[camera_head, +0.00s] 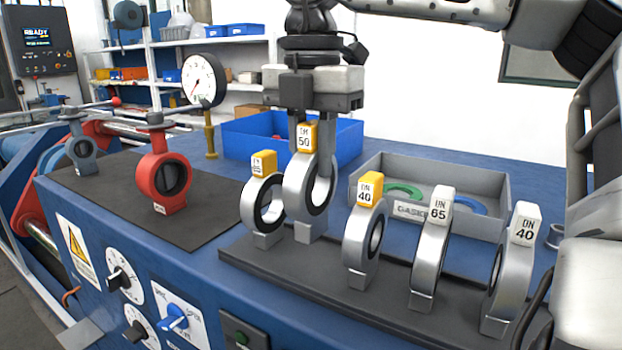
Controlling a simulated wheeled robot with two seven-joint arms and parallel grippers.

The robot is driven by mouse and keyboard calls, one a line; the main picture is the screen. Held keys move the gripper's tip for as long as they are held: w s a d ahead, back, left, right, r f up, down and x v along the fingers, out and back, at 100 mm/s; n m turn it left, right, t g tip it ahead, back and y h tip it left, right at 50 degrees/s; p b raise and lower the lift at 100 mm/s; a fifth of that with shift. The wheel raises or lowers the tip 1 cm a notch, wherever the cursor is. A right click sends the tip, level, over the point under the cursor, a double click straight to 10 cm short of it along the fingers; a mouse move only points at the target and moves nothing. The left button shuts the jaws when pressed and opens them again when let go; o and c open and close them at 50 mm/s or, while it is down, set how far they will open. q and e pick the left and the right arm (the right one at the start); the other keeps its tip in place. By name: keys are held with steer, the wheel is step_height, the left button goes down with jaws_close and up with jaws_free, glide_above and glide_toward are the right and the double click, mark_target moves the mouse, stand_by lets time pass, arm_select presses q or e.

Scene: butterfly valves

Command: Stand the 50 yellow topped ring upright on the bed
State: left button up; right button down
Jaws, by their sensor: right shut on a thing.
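The yellow-topped 50 ring (299,195) is a grey upright ring with a small foot. It is in the row of rings, between a smaller yellow-topped ring (252,205) on its left and the yellow-topped 40 ring (353,240) on its right. My right gripper (312,150) points down from above and is shut on the 50 ring near its top. The ring's foot looks slightly above the line of its neighbours' feet, but I cannot tell whether it clears the dark rack (390,310). My left gripper is out of view. Which surface is the bed is not clear.
White-topped 65 (428,250) and 40 (508,270) rings stand to the right. A red valve (165,175) stands on a dark mat (110,170) at left, with clear mat around it. Behind are a pressure gauge (200,82), a blue bin (245,140) and a grey gasket tray (480,170).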

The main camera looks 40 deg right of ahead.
steer(key=shift+w+d+f, duration=0.3)
steer(key=shift+w+f, duration=0.05)
steer(key=shift+f, duration=0.15)
steer(key=shift+w+d+f, duration=0.25)
steer(key=shift+w+f, duration=0.1)
steer(key=shift+f, duration=0.15)
steer(key=f, duration=0.2)
steer(key=f+p, duration=0.1)
steer(key=shift+w+d+f, duration=0.2)
steer(key=shift+f, duration=0.15)
steer(key=shift+f, duration=0.2)
steer(key=c, duration=1.2)
jaws_free()
